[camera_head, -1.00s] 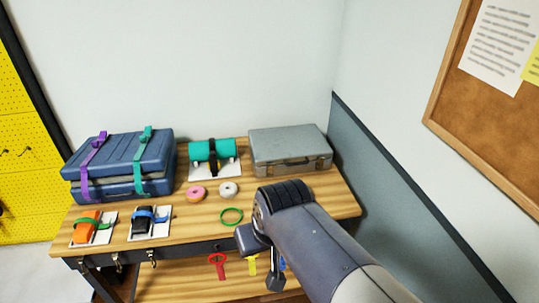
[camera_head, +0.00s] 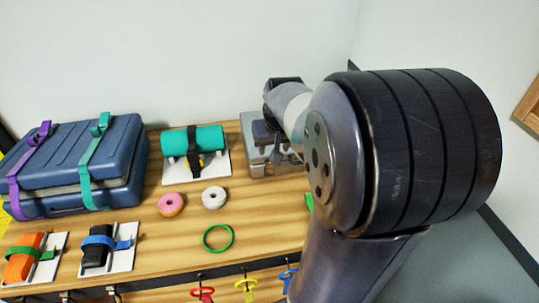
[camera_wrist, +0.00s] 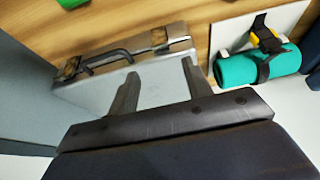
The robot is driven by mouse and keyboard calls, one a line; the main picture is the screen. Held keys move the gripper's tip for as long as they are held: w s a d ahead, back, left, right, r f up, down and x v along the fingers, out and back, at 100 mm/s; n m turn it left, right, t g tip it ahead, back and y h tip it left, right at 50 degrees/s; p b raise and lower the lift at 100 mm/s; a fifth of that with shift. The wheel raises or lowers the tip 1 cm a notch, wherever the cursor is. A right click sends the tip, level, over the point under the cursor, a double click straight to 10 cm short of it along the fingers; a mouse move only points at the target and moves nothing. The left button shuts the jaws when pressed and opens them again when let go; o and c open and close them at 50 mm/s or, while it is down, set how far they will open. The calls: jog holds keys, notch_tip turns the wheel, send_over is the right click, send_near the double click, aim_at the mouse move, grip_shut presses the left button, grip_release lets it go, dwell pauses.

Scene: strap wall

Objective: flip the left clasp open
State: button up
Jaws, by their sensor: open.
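The grey metal case (camera_head: 256,165) stands at the back right of the bench, partly hidden behind my arm. In the wrist view the case (camera_wrist: 160,88) appears turned around, with its dark handle (camera_wrist: 108,58) towards the top. A clasp (camera_wrist: 177,33) sits on the side nearer the teal roll, which is the case's left side. Another clasp (camera_wrist: 72,67) is at the other end of the handle. I cannot tell whether either is open. My gripper (camera_wrist: 160,70) is open and empty over the case, its fingers apart from both clasps.
Left of the case lies a strapped teal roll (camera_head: 194,140) on a white plate. A strapped blue suitcase (camera_head: 80,165) stands farther left. The wall is close behind.

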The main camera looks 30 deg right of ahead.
send_over(271, 169)
jog(key=s, duration=0.1)
jog(key=f, duration=0.8)
jog(key=shift+a+f, duration=0.1)
jog(key=shift+a, duration=0.15)
grip_shut()
